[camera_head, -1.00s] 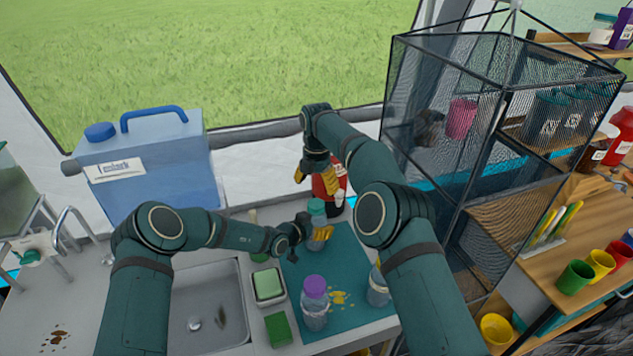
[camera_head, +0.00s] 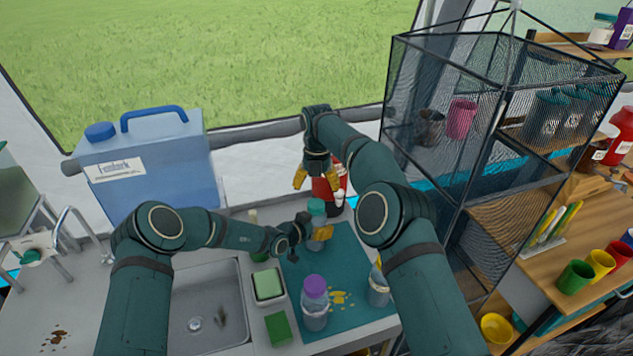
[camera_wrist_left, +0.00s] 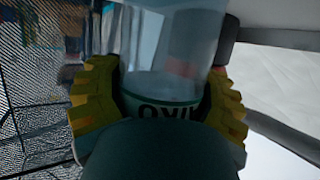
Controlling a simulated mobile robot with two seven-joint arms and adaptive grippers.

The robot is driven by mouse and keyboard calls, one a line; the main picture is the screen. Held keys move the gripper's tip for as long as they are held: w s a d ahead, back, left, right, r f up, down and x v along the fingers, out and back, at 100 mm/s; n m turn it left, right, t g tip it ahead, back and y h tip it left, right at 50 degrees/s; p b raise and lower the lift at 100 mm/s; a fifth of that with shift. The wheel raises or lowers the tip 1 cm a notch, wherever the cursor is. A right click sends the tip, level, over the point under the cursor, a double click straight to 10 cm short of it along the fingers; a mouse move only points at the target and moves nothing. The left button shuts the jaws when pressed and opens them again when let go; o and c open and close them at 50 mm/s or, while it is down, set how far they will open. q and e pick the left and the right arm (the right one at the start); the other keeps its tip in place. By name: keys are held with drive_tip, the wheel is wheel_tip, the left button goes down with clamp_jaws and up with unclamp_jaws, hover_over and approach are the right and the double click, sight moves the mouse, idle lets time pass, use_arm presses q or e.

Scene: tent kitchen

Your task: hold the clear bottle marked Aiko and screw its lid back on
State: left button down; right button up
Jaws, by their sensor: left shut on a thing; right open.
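The clear bottle (camera_head: 315,220) stands on the teal mat, partly hidden by my left gripper (camera_head: 316,234). In the left wrist view the bottle (camera_wrist_left: 172,55) shows a pale label with dark letters, upside down, that look like AIKO. The yellow fingers of my left gripper (camera_wrist_left: 160,106) are shut around it there. A teal lid (camera_head: 316,206) appears at the bottle's top; I cannot tell whether it is threaded. My right gripper (camera_head: 316,183) is open, pointing down above the lid, with a gap between them. Nothing shows between its fingers.
A purple-lidded bottle (camera_head: 315,300) and another clear bottle (camera_head: 378,288) stand on the teal mat (camera_head: 350,255). A red container (camera_head: 329,190) stands close behind my right gripper.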

sight(316, 203)
drive_tip(key=shift+f, duration=3.45)
drive_tip(key=c, duration=1.3)
drive_tip(key=m, duration=1.3)
drive_tip(key=shift+m, duration=0.4)
